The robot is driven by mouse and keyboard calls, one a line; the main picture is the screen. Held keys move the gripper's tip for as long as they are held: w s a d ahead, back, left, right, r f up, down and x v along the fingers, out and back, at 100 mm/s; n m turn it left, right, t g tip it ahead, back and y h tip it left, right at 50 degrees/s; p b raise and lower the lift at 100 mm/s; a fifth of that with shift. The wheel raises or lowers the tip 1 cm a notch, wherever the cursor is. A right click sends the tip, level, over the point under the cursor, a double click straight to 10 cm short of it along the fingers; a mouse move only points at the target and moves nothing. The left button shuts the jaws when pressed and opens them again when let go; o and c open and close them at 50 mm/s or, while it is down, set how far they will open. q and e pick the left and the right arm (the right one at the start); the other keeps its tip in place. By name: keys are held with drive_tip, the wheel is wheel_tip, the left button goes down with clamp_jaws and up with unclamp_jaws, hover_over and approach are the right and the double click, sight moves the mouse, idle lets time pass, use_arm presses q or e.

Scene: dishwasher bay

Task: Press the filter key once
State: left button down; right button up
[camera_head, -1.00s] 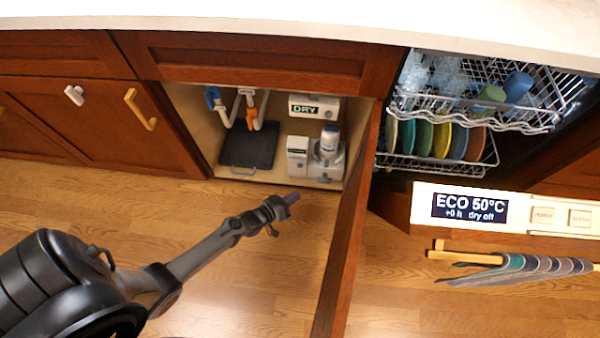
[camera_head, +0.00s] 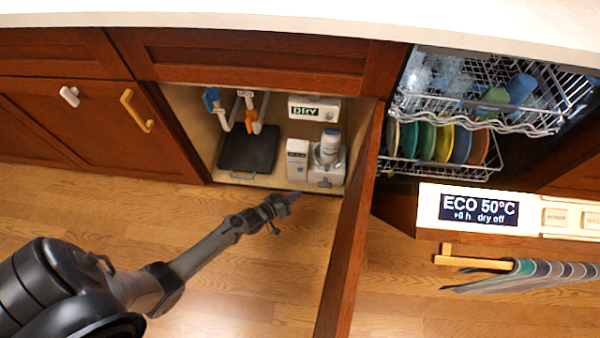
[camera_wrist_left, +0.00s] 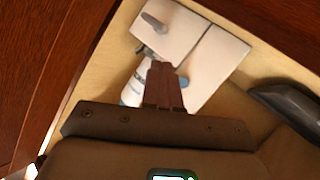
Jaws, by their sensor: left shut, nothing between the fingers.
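No key that I can read as the filter key shows. In the head view, a white box with a DRY display (camera_head: 315,109) is mounted at the back of the open cabinet. Below it stand a small white box (camera_head: 297,160) and a pale unit (camera_head: 327,180) with a white bottle (camera_head: 330,146) on it. My left gripper (camera_head: 287,199) is shut and empty, in front of the cabinet opening, below these units in the picture. In the left wrist view its shut fingers (camera_wrist_left: 163,82) overlap the bottle and white boxes; contact cannot be told. My right gripper is not in view.
The open cabinet door (camera_head: 346,245) stands right of my gripper. A dark tray (camera_head: 248,150) and hoses (camera_head: 252,112) are at the cabinet's left. The dishwasher panel (camera_head: 430,207), reading ECO 50°C, has two buttons with unclear labels. The floor before the cabinet is clear.

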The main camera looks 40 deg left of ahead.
sight(300, 170)
use_arm(q)
drive_tip(key=w+a+b, duration=0.2)
drive_tip(key=w+a, duration=0.1)
drive_tip(key=w, duration=0.2)
drive_tip(key=shift+a, duration=0.25)
idle(0.6)
idle(0.6)
idle(0.8)
drive_tip(key=shift+w+a, duration=0.1)
drive_tip(key=shift+w, duration=0.1)
drive_tip(key=shift+w+a, duration=0.15)
drive_tip(key=shift+w, duration=0.1)
idle(0.4)
